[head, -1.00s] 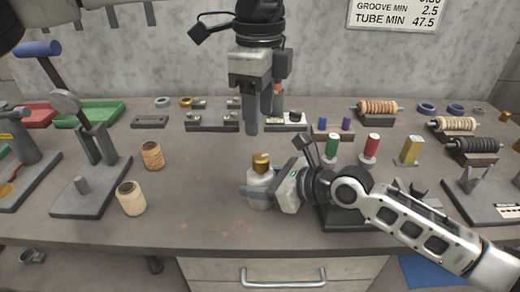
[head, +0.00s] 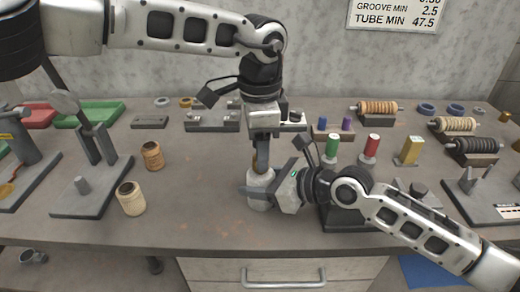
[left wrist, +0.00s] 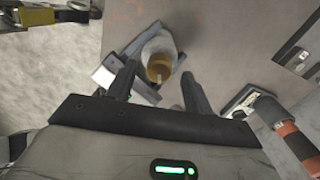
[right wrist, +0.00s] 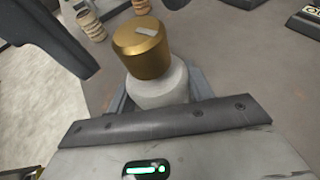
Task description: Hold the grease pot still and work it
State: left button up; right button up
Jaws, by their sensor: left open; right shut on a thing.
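The grease pot is a pale grey-white jar (head: 259,190) with a brass knob-like cap. It stands upright near the front middle of the bench. My right gripper (head: 258,193) is shut on the jar's body from the right. In the right wrist view the brass cap (right wrist: 141,47) sits on top of the pot (right wrist: 160,88), with a small pale mark on it. My left gripper (head: 261,160) points down just above the pot, largely hiding the cap in the head view. In the left wrist view its open fingers (left wrist: 158,88) stand either side of the cap (left wrist: 159,67), with no contact visible.
Green (head: 332,149) and red (head: 370,148) spools stand to the right. Wound rollers (head: 377,108) lie farther back. The bench between the left spools and pot is clear.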

pick_arm(q)
jog(key=shift+f, duration=0.6)
jog(key=c, duration=1)
jog(key=shift+m, duration=0.4)
